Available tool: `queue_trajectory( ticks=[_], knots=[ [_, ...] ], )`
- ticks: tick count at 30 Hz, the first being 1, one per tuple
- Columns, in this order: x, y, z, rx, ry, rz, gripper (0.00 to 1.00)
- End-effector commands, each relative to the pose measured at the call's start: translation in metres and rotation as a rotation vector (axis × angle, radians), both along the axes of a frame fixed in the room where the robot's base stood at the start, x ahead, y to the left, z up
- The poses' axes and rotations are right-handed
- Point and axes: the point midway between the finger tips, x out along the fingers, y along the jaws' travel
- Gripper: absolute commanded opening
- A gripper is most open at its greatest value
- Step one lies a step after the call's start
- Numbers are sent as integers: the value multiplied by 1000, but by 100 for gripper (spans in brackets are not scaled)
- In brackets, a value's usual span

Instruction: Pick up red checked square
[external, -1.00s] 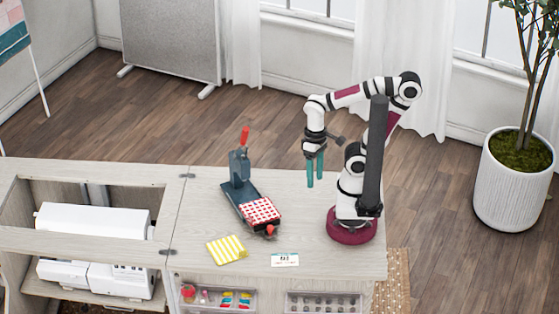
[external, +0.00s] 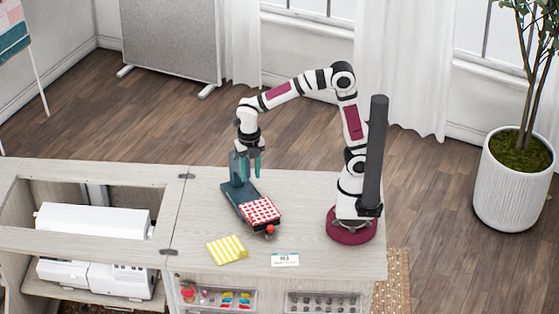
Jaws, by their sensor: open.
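The red and white checked square (external: 261,211) lies on the base of a dark blue-grey press tool (external: 236,190) on the cabinet top. My gripper (external: 252,176) points down with its teal fingers above and a little behind the square, beside the press's upright. The fingers are open and hold nothing. I cannot tell the exact height of the fingertips above the square.
A yellow striped square (external: 227,249) lies front left of the press. A small white card (external: 285,259) lies near the front edge. A white sewing machine (external: 95,220) sits in the opening at left. The cabinet top (external: 305,200) is clear between press and my base.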

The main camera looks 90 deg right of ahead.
Motion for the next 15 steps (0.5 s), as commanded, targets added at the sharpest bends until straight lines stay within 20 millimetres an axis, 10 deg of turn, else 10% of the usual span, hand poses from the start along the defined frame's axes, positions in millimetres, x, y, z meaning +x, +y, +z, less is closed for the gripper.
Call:
queue_trajectory(
  ticks=[15],
  knots=[
    [2,2,-107,-2,2,47,42]
  ],
)
